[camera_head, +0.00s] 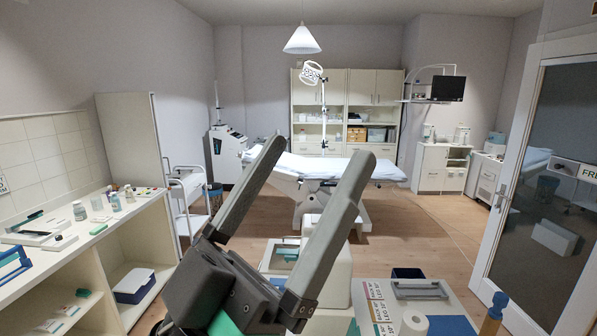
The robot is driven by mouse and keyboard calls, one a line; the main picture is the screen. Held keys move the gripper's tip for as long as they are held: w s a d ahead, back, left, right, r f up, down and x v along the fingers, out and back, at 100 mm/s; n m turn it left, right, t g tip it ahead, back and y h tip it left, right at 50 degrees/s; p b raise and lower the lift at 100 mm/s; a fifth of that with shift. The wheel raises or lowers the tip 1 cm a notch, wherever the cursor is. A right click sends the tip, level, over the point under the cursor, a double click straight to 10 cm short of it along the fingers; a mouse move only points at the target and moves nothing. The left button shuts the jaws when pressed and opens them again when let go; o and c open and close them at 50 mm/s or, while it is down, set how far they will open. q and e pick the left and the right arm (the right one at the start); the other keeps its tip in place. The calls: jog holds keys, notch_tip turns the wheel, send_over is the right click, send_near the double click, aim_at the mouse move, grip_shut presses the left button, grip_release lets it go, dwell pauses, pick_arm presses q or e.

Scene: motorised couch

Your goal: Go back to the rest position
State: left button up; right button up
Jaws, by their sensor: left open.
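My left gripper (316,157) is large in the middle foreground of the head view. Its two long grey fingers stand apart and point up and to the right. Nothing is between them, so it is open and empty. Its dark wrist hides part of the floor and furniture behind it. My right gripper is not in view. The motorised couch (332,164), with a white top, stands farther back in the room, beyond the fingers. The fingers overlap it in the picture, and part of its base is hidden.
A counter (80,237) with small bottles and trays runs along the left. A worktop (447,306) with a paper roll is close at lower right. A glass door (545,190) is at right. A white trolley machine (226,152) and cabinets (375,88) stand at the back. Wooden floor (425,228) is clear right of the couch.

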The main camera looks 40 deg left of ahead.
pick_arm(q)
notch_tip(320, 180, up, 22)
jog(key=p, duration=2.2)
jog(key=shift+c, duration=0.2)
